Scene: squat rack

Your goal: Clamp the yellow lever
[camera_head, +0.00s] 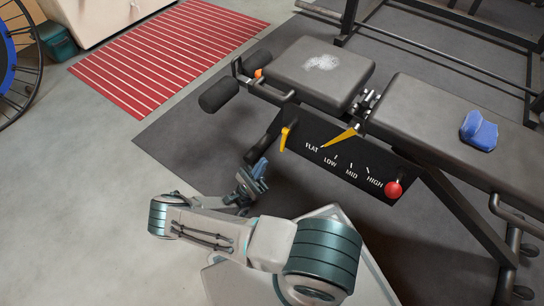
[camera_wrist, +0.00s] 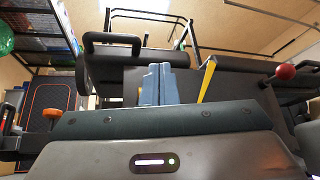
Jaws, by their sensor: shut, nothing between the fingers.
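A small yellow lever (camera_head: 285,137) hangs down at the left end of the black plate under the bench pad. A longer yellow pointer (camera_head: 340,138) slants on that plate, its tip near the word FLAT. The pointer also shows in the wrist view (camera_wrist: 207,80), right of the fingers. My gripper (camera_head: 261,167) is below and left of the small lever in the head view, apart from it. In the wrist view its blue fingers (camera_wrist: 157,84) are together and empty. A thin yellow strip just left of them is mostly hidden.
The black plate (camera_head: 312,165) has a red knob (camera_head: 394,189) at its right end. Black bench pads (camera_head: 318,72) are above, with a blue cloth (camera_head: 479,131) on the right pad. Foam rollers (camera_head: 219,95) stick out left. Grey floor at left is clear.

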